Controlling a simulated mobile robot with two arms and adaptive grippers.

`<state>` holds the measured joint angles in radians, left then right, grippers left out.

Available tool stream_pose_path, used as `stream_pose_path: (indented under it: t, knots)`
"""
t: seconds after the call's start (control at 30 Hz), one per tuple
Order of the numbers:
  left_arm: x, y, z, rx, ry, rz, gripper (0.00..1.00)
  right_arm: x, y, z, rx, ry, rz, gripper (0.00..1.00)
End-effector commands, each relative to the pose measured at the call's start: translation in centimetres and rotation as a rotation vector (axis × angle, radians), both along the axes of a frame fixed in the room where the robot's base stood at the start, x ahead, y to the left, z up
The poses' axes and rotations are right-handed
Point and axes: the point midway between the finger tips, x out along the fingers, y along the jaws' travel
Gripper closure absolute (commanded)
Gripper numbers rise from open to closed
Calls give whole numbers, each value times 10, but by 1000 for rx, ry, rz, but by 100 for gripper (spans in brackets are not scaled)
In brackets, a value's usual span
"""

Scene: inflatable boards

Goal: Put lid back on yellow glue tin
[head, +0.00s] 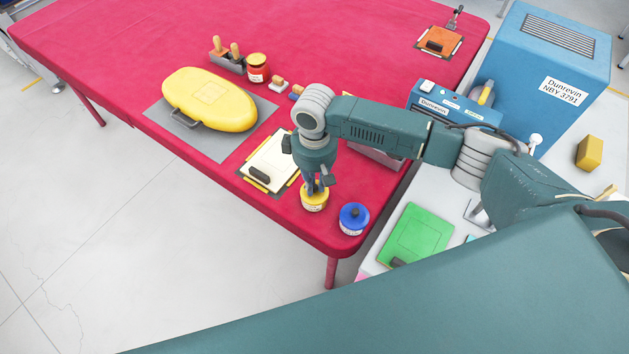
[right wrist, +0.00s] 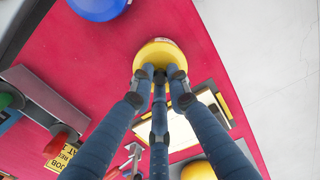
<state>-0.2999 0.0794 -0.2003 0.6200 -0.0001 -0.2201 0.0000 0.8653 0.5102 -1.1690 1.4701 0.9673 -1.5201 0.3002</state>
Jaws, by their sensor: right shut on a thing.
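The yellow glue tin (head: 314,203) stands upright near the front corner of the red table; a pale label shows on its side. My right gripper (head: 316,187) points straight down over it. In the right wrist view, the fingers (right wrist: 160,73) close together at the middle of the round yellow top (right wrist: 157,51). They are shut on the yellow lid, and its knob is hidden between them. The lid is right over the tin, but I cannot tell whether it is fully seated. My left gripper is not in view.
A blue tin (head: 354,217) stands close to the right of the yellow one. The table edge (head: 300,228) is just in front. A yellow inflatable board (head: 210,98) lies on a grey mat.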

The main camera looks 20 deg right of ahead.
Motion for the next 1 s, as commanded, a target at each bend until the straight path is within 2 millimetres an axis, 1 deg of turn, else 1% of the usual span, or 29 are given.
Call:
stream_pose_path:
  t: [0.37,0.4,0.47,0.5,0.67,0.7,0.8,1.0]
  knots:
    - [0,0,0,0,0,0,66,0,0,0,1,-1,0,100]
    - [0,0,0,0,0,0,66,0,0,0,1,-1,0,77]
    - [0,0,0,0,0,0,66,0,0,0,1,-1,0,65]
    - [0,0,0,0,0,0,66,0,0,0,1,-1,0,62]
    - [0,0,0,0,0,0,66,0,0,0,1,-1,0,62]
    - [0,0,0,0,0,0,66,0,0,0,0,0,0,61]
    - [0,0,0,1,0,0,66,0,0,0,0,0,0,44]
    - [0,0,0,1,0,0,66,0,0,0,0,0,0,44]
